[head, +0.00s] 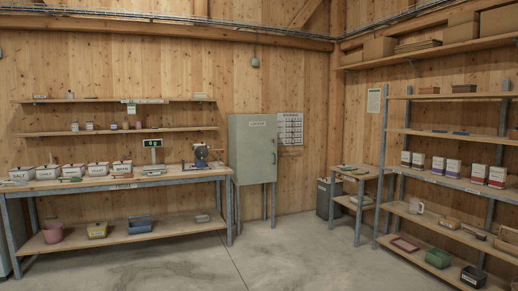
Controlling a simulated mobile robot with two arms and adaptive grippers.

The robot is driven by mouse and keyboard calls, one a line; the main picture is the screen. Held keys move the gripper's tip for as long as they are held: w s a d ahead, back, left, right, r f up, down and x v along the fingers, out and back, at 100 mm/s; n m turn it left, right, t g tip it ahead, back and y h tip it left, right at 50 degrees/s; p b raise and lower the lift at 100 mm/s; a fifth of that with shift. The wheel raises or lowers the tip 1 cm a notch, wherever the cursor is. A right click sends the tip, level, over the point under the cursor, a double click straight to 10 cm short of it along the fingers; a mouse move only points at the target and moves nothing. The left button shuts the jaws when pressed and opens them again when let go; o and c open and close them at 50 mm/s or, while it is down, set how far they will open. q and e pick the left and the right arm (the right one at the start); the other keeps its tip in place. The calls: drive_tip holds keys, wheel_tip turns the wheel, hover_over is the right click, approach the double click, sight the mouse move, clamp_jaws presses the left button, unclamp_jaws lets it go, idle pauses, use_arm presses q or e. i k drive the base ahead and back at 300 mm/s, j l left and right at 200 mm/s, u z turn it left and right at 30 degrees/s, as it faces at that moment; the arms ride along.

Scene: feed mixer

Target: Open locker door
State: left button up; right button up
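A grey-green metal locker (252,150) stands on legs against the back wood wall, near the middle of the head view. Its door is shut, with a small label near the top and a small handle on the right side of the front. Neither of my grippers shows in the head view. The inside of the locker is hidden.
A long workbench (120,184) with white tubs, a scale and tools stands left of the locker. A dark bin (323,198) and small side table (352,175) stand to its right, then tall shelves (450,184). The concrete floor (270,255) in front is clear.

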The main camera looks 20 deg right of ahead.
sight(256, 151)
drive_tip(key=i+l+z, duration=0.3)
drive_tip(key=i+z, duration=0.3)
drive_tip(key=i, duration=0.2)
drive_tip(key=i+l+z, duration=0.1)
drive_tip(key=i+z, duration=0.25)
drive_tip(key=i, duration=4.05)
